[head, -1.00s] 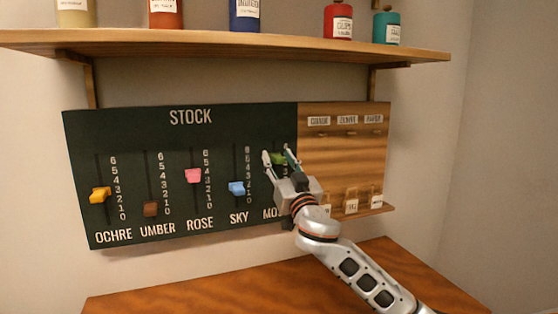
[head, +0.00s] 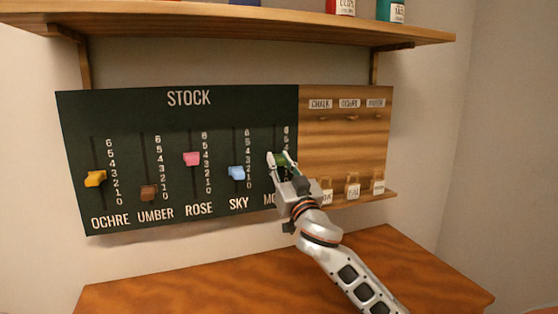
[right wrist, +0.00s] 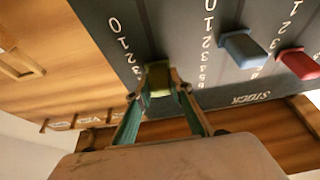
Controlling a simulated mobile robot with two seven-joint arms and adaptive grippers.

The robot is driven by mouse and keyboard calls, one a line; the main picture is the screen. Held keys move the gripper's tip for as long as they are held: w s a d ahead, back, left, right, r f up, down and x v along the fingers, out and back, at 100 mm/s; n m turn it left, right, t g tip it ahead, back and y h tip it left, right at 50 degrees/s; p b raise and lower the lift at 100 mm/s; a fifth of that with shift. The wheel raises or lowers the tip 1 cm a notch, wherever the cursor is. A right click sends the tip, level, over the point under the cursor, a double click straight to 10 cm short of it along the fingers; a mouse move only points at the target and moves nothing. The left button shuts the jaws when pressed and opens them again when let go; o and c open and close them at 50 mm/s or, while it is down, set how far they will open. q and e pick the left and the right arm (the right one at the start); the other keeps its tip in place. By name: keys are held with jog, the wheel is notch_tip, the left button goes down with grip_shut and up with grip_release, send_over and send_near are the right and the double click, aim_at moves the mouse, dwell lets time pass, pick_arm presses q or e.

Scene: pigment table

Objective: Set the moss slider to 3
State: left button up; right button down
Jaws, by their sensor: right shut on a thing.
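The dark STOCK board (head: 188,118) hangs on the wall with several vertical sliders. The moss slider's green knob (head: 280,158) is the rightmost. My right gripper (head: 281,160) is shut on it, one finger on each side. In the right wrist view the same green knob (right wrist: 158,79) sits between the fingertips. The top numbers of the moss scale show above the knob in the head view, and 0, 1 and 2 show in the wrist view. The knob appears near 3, but the gripper hides the number beside it. My left gripper is not in view.
The blue sky knob (head: 237,173) is the nearest slider on the left. The rose (head: 191,159), umber (head: 149,192) and ochre (head: 95,178) knobs are beyond it. A wooden panel (head: 345,145) with hooks and tags adjoins at right. A bottle shelf (head: 220,25) is above.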

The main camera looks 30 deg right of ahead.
jog(key=c, duration=1.8)
grip_release()
jog(key=shift+r, duration=0.1)
jog(key=v, duration=1.2)
